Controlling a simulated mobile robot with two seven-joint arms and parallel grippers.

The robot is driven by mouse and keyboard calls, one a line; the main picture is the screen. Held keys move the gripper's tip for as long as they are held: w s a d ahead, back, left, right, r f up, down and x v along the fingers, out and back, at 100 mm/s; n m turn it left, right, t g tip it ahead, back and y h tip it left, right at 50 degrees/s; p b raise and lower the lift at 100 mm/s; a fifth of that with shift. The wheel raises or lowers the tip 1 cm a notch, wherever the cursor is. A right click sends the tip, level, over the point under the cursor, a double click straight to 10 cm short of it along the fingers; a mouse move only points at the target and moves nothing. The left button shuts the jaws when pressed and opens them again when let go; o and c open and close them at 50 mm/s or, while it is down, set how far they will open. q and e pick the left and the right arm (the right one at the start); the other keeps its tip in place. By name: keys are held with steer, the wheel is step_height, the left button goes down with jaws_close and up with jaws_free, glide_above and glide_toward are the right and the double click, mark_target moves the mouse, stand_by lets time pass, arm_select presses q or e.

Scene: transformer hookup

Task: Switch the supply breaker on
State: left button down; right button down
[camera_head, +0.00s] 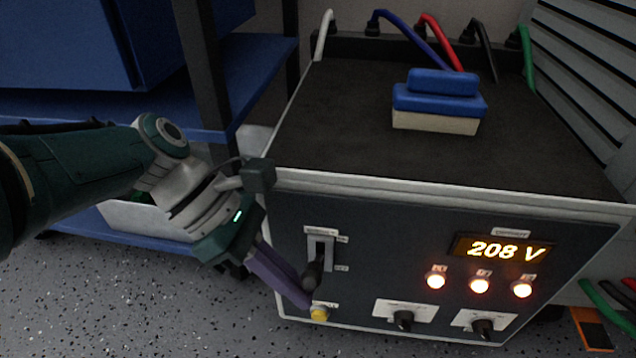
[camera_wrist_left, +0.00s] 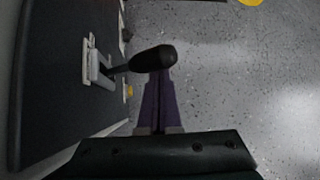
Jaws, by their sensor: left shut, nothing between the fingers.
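The supply breaker (camera_head: 320,250) is on the left of the dark cabinet front. Its black-knobbed lever (camera_head: 313,272) juts outward, with the knob low, near the lower of two small labels. My left gripper (camera_head: 303,298) has purple fingers, shut and empty, with the tips just below and beside the knob. In the left wrist view the lever's black knob (camera_wrist_left: 153,59) lies at the fingertips (camera_wrist_left: 160,75) and overlaps them; I cannot tell if they touch. My right gripper is not in view.
The display (camera_head: 503,250) reads 208 V, and three lamps (camera_head: 479,285) below it glow. A yellow button (camera_head: 319,314) sits under the breaker. Two dark knobs (camera_head: 403,320) are lower right. A blue-and-cream block (camera_head: 437,105) lies on top. A blue shelf (camera_head: 250,75) stands left.

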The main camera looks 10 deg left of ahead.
arm_select(q)
steer(key=shift+w+r, duration=0.35)
steer(key=shift+r, duration=0.4)
steer(key=shift+r+p, duration=0.2)
steer(key=shift+p, duration=0.1)
steer(key=w+a+r, duration=0.2)
steer(key=a, duration=0.5)
steer(key=shift+a+r, duration=0.25)
steer(key=shift+r, duration=0.15)
